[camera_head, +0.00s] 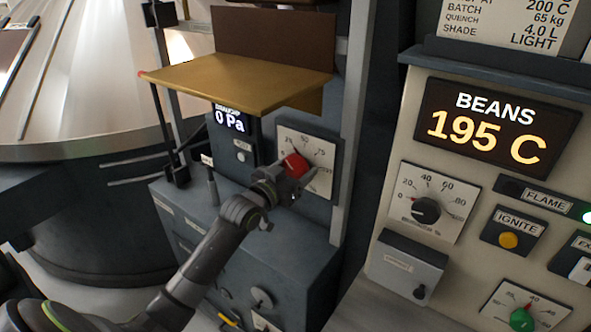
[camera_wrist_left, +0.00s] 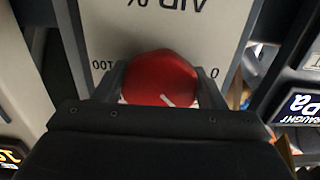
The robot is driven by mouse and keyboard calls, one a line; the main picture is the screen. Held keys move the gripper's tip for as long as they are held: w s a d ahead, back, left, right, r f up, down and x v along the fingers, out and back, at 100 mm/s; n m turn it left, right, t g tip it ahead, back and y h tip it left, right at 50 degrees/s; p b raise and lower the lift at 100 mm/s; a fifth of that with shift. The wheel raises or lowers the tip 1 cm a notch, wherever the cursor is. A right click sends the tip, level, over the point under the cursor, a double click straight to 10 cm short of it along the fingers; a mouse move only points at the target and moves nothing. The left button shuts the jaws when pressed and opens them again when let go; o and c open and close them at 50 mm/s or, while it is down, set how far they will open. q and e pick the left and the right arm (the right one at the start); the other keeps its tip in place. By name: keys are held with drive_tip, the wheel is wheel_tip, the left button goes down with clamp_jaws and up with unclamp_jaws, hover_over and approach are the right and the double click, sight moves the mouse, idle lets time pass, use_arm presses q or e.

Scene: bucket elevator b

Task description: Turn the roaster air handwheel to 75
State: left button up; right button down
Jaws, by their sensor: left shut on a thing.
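The roaster air handwheel is a red knob (camera_head: 295,164) on a white dial plate (camera_head: 322,150) with numbers around it, on the grey cabinet under the brass shelf. In the left wrist view the red knob (camera_wrist_left: 160,78) has a white pointer mark near its lower right edge, and the plate (camera_wrist_left: 150,30) shows "AIR %", "100" and "0". My left gripper (camera_head: 293,172) is shut on the red knob, with one finger on each side of it in the left wrist view (camera_wrist_left: 160,88). The exact pointer reading is not clear. My right gripper is not in view.
A brass shelf (camera_head: 237,80) juts out above the dial. A draught display (camera_head: 229,118) reading 0 Pa is left of it. A lever (camera_head: 211,185) stands on the cabinet ledge. The right panel holds a beans display (camera_head: 497,128) reading 195 C and a black knob (camera_head: 425,211).

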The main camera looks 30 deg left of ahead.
use_arm(q)
drive_tip(key=m+b, duration=0.2)
drive_tip(key=m, duration=0.1)
drive_tip(key=shift+f, duration=0.15)
drive_tip(key=m+b, duration=0.3)
drive_tip(key=m, duration=0.2)
drive_tip(key=shift+a+m+b, duration=0.15)
drive_tip(key=shift+m+b, duration=0.2)
drive_tip(key=shift+m, duration=0.05)
drive_tip(key=m+b, duration=0.2)
drive_tip(key=m, duration=0.3)
drive_tip(key=shift+b, duration=0.4)
drive_tip(key=shift+r+m+b, duration=0.15)
drive_tip(key=shift+m+b, duration=0.25)
drive_tip(key=shift+m, duration=0.6)
drive_tip(key=shift+r+m+b, duration=0.1)
drive_tip(key=shift+m+b, duration=0.3)
drive_tip(key=shift+m, duration=0.6)
drive_tip(key=o, duration=1)
